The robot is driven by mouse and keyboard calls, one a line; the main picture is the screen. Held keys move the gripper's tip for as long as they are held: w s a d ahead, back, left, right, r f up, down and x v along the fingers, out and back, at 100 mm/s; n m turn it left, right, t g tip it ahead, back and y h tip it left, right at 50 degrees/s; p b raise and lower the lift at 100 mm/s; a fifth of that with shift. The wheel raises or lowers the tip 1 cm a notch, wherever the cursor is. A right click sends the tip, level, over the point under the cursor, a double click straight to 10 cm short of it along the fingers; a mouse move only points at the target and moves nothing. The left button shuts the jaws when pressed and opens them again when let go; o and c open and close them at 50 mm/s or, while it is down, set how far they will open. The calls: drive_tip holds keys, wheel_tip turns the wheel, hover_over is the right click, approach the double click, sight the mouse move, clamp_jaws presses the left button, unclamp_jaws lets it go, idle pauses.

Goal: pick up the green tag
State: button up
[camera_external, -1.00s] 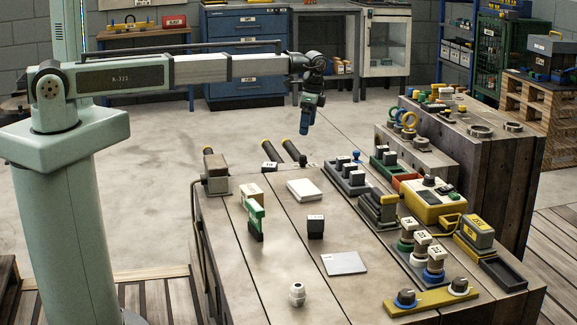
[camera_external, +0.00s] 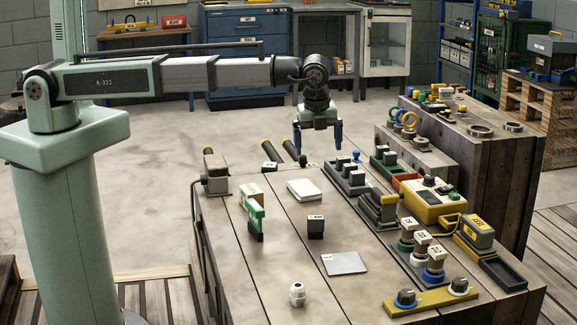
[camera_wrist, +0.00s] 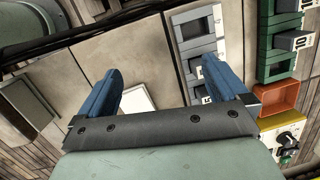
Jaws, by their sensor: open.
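The green tag (camera_external: 255,216) stands upright on the left part of the wooden table (camera_external: 245,280), at a dark block and in front of a small tan box. My gripper (camera_external: 318,148) is open and empty, its two blue fingers pointing down above the far edge of the table, well behind and to the right of the tag. In the wrist view the gripper (camera_wrist: 155,88) also shows with its fingers spread apart and nothing between them. I cannot make out the green tag in the wrist view.
A white pad (camera_external: 307,190), a black block (camera_external: 316,228), a grey plate (camera_external: 344,263) and a white fitting (camera_external: 297,293) lie on the table. Switch blocks, a yellow box (camera_external: 430,203) and knobs crowd the right side. The left front is mostly clear.

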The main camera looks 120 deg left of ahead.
drive_tip(key=w+d+r+m, duration=0.1)
drive_tip(key=d+m, duration=0.2)
drive_tip(key=d, duration=0.4)
drive_tip(key=w+d+r+m+t, duration=0.1)
drive_tip(key=d+m, duration=0.1)
drive_tip(key=d, duration=0.5)
drive_tip(key=w+d+r+m, duration=0.1)
drive_tip(key=d+r+m, duration=0.15)
drive_tip(key=d, duration=0.45)
drive_tip(key=m+t+y, duration=0.1)
drive_tip(key=m+t, duration=0.1)
drive_tip(key=m, duration=0.5)
approach(258, 219)
drive_tip(key=a+f, duration=0.1)
drive_tip(key=f, duration=0.2)
drive_tip(key=a+f, duration=0.1)
drive_tip(key=f, duration=0.1)
drive_tip(key=shift+s+a, duration=0.3)
drive_tip(key=shift+s, duration=0.05)
drive_tip(key=shift+a+x, duration=0.15)
drive_tip(key=shift+x, duration=1.4)
drive_tip(key=shift+a+x, duration=0.2)
drive_tip(key=shift+x, duration=1.4)
drive_tip(key=shift+r, duration=0.1)
drive_tip(key=shift+c, duration=0.3)
drive_tip(key=c, duration=1)
drive_tip(key=shift+r, duration=0.1)
